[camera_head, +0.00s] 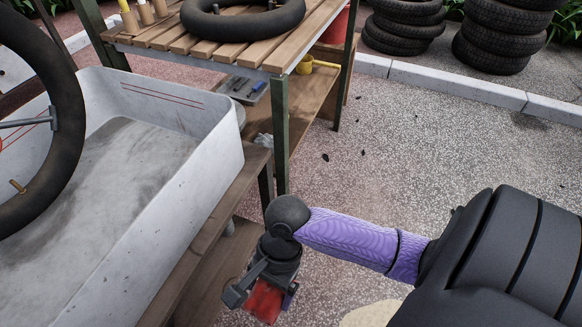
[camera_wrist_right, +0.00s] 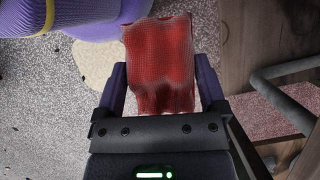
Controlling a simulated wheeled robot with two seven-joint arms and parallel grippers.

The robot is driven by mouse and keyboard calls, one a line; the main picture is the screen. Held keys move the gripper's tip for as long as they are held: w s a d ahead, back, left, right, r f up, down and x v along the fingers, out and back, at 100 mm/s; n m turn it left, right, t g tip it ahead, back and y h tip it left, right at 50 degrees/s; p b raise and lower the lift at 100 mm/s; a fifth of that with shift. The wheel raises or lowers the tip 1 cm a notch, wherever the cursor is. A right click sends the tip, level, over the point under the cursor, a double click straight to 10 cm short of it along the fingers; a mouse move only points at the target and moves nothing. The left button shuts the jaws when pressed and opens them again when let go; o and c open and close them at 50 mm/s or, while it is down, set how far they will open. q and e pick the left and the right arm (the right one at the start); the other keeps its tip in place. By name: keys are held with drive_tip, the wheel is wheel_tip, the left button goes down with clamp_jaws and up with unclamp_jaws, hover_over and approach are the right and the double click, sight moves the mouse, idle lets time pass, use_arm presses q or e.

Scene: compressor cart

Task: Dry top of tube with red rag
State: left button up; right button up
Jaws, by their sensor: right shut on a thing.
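A black inner tube (camera_head: 62,110) stands upright at the left edge of the head view, over the white basin (camera_head: 215,150). Only its right part shows, with a small brass valve on its inner side. A grey bar with a small end block meets its inner edge; I cannot tell what the bar belongs to. My right gripper (camera_head: 262,296) is low, right of the basin and apart from the tube. It is shut on the red rag (camera_wrist_right: 160,62), which hangs between its fingers (camera_wrist_right: 161,88). The rag also shows in the head view (camera_head: 264,301). My left gripper does not show.
A wooden bench (camera_head: 205,262) carries the basin. Behind, a slatted table (camera_head: 165,38) holds another black tube (camera_head: 243,22); its lower shelf holds a yellow item (camera_head: 315,65). Tyre stacks (camera_head: 403,25) stand at the back. The paving right of the basin is mostly clear.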

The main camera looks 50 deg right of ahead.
drive_tip(key=w+r+n+g+h, duration=0.1)
drive_tip(key=w+r+n+h, duration=0.1)
drive_tip(key=r+n, duration=0.6)
drive_tip(key=w+r+n+g+h, duration=0.2)
drive_tip(key=w+r+n, duration=0.2)
drive_tip(key=r+n, duration=0.3)
wheel_tip(320, 180, up, 5)
drive_tip(key=shift+a+r+n+h, duration=0.2)
drive_tip(key=shift+a+n+h, duration=0.1)
drive_tip(key=shift+n, duration=0.1)
